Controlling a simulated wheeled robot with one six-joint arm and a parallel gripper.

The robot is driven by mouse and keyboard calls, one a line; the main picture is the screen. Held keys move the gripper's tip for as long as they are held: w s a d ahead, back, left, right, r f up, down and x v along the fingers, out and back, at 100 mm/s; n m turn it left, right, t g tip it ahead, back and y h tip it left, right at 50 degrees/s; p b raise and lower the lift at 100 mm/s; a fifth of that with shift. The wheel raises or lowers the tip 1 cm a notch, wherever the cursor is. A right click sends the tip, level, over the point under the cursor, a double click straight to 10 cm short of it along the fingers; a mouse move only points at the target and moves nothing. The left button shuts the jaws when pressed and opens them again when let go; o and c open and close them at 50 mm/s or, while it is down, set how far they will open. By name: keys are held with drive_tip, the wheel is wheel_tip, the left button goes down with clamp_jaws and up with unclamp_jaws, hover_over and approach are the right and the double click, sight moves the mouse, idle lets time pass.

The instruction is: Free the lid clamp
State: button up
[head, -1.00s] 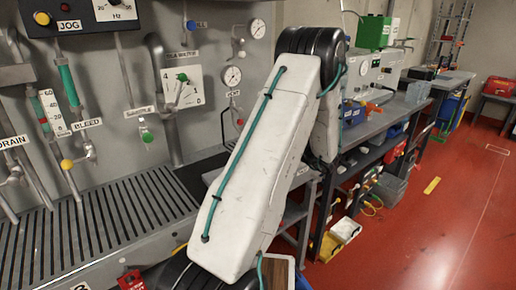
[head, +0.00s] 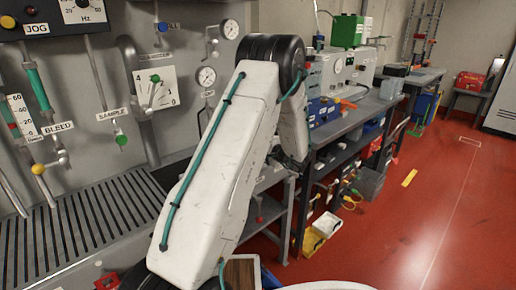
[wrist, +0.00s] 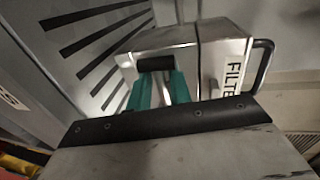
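In the wrist view, a shiny metal filter box (wrist: 215,50) with a part-hidden label starting "FILTE" stands ahead, with a dark bail handle (wrist: 263,65) at its right side. My gripper (wrist: 160,85) shows as teal finger parts in front of the box, partly hidden behind a grey plate with a black, screwed edge. A pale metal bar shows between the teal parts, and a black grip-like piece (wrist: 155,62) sits at their top. I cannot tell whether this is the lid clamp, or whether the fingers touch it. In the head view my arm hides the gripper and the box.
In the head view, a slatted metal drain deck (head: 80,225) lies left, below a panel with gauges and valves. A workbench (head: 345,120) with instruments and lower shelves stands right of my arm.

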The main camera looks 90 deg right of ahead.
drive_tip(key=v, duration=0.7)
drive_tip(key=shift+s+a, duration=0.2)
drive_tip(key=shift+a, duration=0.15)
drive_tip(key=shift+r, duration=0.1)
idle(0.4)
